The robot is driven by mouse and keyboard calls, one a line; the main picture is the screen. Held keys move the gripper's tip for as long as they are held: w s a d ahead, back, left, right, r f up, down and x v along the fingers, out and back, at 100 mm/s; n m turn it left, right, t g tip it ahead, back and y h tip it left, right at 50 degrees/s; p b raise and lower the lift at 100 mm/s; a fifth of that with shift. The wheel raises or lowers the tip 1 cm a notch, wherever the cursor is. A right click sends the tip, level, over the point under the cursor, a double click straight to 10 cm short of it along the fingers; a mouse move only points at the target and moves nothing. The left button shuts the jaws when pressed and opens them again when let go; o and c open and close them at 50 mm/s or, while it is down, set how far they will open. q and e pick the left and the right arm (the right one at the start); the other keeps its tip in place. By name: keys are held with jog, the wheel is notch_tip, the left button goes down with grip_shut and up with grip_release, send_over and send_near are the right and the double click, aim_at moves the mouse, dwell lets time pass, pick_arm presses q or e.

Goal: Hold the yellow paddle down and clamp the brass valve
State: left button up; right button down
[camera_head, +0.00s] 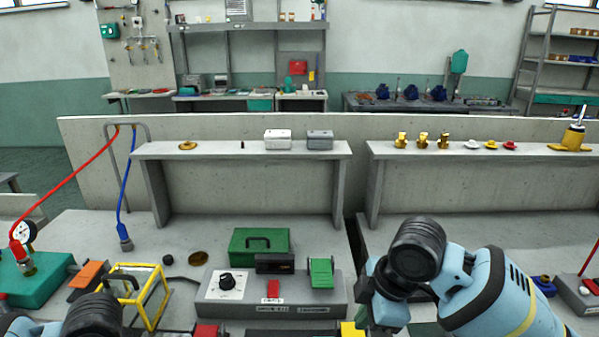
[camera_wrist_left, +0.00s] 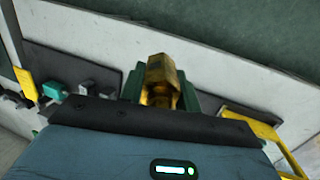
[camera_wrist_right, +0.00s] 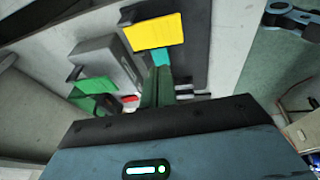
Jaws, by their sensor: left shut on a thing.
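The yellow paddle (camera_head: 352,328) shows at the bottom edge of the head view, partly cut off. It is plain in the right wrist view (camera_wrist_right: 153,30), on a dark base. My right gripper (camera_wrist_right: 161,66) has its green fingers together, with the tips at the paddle's lower edge; I cannot tell whether they press it. The brass valve (camera_wrist_left: 160,75) is between the green fingers of my left gripper (camera_wrist_left: 160,90), which is shut on it. In the head view my left wrist is at the bottom left, and its fingers and the valve are hidden.
A grey control box (camera_head: 270,308) with a dial and a green paddle (camera_head: 321,272) stands mid-table. A green case (camera_head: 259,243) is behind it. A yellow frame (camera_head: 150,292) is beside my left wrist. Several brass-coloured parts (camera_head: 422,140) stand on the right shelf.

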jog(key=shift+f, duration=3.15)
pick_arm(q)
jog(key=shift+f, duration=0.15)
pick_arm(e)
jog(key=shift+f, duration=0.4)
pick_arm(q)
jog(key=shift+s+f, duration=0.1)
jog(key=shift+f, duration=0.2)
pick_arm(e)
jog(key=shift+f, duration=1)
pick_arm(q)
jog(key=shift+f+b, duration=0.1)
jog(key=shift+b, duration=0.2)
pick_arm(e)
jog(key=shift+f, duration=0.3)
jog(key=shift+s, duration=0.1)
